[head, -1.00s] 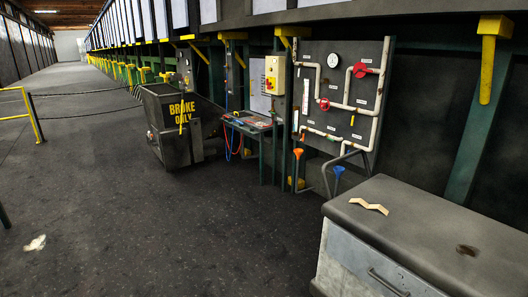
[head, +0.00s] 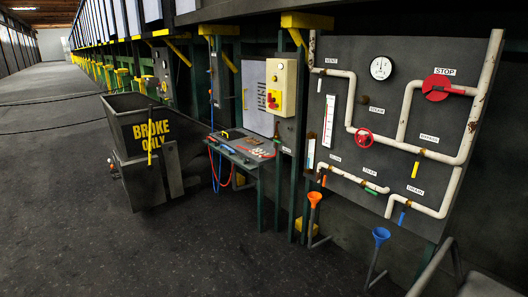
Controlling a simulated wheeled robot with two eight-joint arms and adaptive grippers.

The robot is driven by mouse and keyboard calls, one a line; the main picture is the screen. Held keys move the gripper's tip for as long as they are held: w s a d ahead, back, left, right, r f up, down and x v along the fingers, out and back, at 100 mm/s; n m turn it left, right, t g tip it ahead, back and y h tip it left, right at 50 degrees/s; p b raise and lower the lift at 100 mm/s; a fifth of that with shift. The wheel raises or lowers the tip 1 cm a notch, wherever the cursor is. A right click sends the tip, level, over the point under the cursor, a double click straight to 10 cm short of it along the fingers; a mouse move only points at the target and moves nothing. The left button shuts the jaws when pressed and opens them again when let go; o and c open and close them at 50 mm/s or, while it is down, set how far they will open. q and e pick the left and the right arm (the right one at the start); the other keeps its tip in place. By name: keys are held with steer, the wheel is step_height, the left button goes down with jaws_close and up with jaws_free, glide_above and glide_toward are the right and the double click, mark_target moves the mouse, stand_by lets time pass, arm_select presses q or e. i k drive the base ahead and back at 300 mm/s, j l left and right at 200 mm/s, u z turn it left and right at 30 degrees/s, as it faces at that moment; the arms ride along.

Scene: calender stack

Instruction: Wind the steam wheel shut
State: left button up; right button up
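A dark upright panel (head: 340,100) with white pipes stands at the right in the head view. A red spoked handwheel (head: 363,136) sits on the pipe near its middle. A small label (head: 377,110) above and right of the wheel is too blurred to read surely. A red disc (head: 437,87) with a red lever sits higher right, under a STOP label (head: 445,71). A round white gauge (head: 380,68) is at the top. Neither of my grippers is in view.
An orange funnel (head: 314,198) and a blue funnel (head: 381,235) stand before the panel. A small bench (head: 240,150) and a dark bin marked BROKE ONLY (head: 180,160) are to the left. A grey rail (head: 432,268) is at lower right. The floor (head: 220,255) in front is clear.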

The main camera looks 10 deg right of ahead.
mark_target(362, 139)
steer(key=i+z, duration=0.2)
steer(key=i, duration=0.25)
steer(key=i+j+z, duration=0.2)
steer(key=i, duration=0.25)
steer(key=i+j+z, duration=0.25)
steer(key=i, duration=0.2)
steer(key=i+j+z, duration=0.2)
steer(key=i, duration=0.2)
